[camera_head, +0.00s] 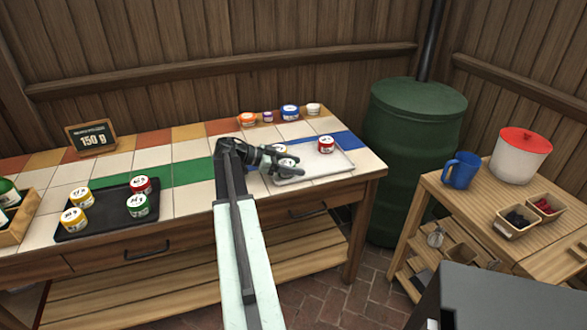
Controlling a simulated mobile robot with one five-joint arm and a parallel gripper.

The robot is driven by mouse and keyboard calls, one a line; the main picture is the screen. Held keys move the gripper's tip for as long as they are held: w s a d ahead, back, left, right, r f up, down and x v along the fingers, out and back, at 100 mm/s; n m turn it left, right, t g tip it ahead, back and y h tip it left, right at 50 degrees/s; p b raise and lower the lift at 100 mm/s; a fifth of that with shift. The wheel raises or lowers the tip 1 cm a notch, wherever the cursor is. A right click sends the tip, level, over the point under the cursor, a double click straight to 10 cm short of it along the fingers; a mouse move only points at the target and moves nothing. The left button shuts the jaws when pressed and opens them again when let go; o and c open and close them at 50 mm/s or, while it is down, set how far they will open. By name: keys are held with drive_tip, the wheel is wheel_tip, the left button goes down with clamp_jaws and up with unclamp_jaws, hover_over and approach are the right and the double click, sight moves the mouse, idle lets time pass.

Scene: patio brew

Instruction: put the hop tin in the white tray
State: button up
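The white tray (339,167) lies at the right end of the tiled table. A red-lidded tin (326,144) stands in it towards the right. My gripper (286,167) is over the left part of the tray. A pale-topped tin (286,162) shows at its fingers; whether they are shut on it or only beside it I cannot tell. A yellow-rimmed tin (280,148) shows partly behind the gripper. Which tin is the hop tin I cannot read. A dark tray (104,217) on the left holds yellow-, red- and green-banded tins.
A sign (91,138) reading 150 g stands at the back left. Several small jars (290,112) line the table's back edge. A green barrel (416,135) stands right of the table. A side table holds a blue mug (461,171) and a red-lidded pot (520,156).

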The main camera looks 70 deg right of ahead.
drive_tip(key=o, duration=0.4)
drive_tip(key=shift+r, duration=0.15)
drive_tip(key=p+v, duration=0.5)
drive_tip(key=v, duration=0.6)
drive_tip(key=shift+w+r, duration=0.2)
drive_tip(key=shift+w+a, duration=0.2)
drive_tip(key=shift+w, duration=0.05)
